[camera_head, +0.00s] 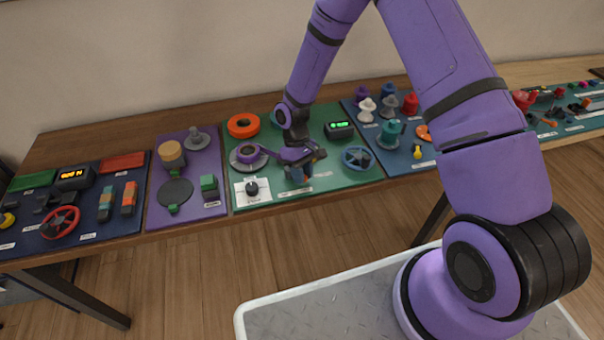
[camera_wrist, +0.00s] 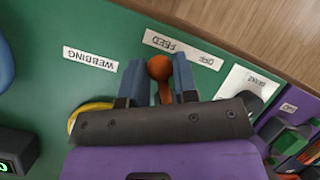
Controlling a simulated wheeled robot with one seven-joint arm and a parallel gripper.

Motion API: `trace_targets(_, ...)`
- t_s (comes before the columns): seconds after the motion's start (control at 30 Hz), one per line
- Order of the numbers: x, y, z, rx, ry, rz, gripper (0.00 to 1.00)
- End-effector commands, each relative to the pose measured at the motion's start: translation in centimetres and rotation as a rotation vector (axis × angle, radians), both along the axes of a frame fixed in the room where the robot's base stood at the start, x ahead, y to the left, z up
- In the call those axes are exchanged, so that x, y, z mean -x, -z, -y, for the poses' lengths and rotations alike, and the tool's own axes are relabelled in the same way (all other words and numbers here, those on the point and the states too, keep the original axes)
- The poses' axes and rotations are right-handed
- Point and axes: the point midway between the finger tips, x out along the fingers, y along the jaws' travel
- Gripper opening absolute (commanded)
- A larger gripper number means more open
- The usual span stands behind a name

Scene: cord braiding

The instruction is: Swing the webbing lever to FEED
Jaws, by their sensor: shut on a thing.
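The webbing lever has an orange ball knob (camera_wrist: 160,67) on an orange stem, seen in the wrist view. My gripper (camera_wrist: 160,79) is shut on the lever, with one blue-grey finger on each side of the knob. The FEED label (camera_wrist: 166,43) lies just beyond the knob, and the OFF label (camera_wrist: 208,60) lies to its right. The knob is nearer FEED than OFF. The WEBBING label (camera_wrist: 91,58) is to the left. The lever's base is hidden under my gripper. In the head view my gripper (camera_head: 301,174) is low over the green panel (camera_head: 345,179), and the lever is mostly hidden.
A white plate with a black knob (camera_head: 252,188) sits left of my gripper. A blue handwheel (camera_head: 357,157) and a green-lit display (camera_head: 339,129) are to the right. An orange ring (camera_head: 243,125) lies behind. Other crowded panels flank the green one.

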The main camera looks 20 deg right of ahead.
Motion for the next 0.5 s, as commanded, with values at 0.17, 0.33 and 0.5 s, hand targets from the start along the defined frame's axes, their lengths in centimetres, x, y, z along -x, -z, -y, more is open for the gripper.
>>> trace_targets(0.17,-0.02,0.02,0.12,0.001,-0.001,0.000,0.04)
trace_targets(0.33,-0.03,0.02,0.13,0.002,0.000,0.000,0.34)
trace_targets(0.5,-0.02,0.02,0.09,0.001,-0.001,0.000,0.52)
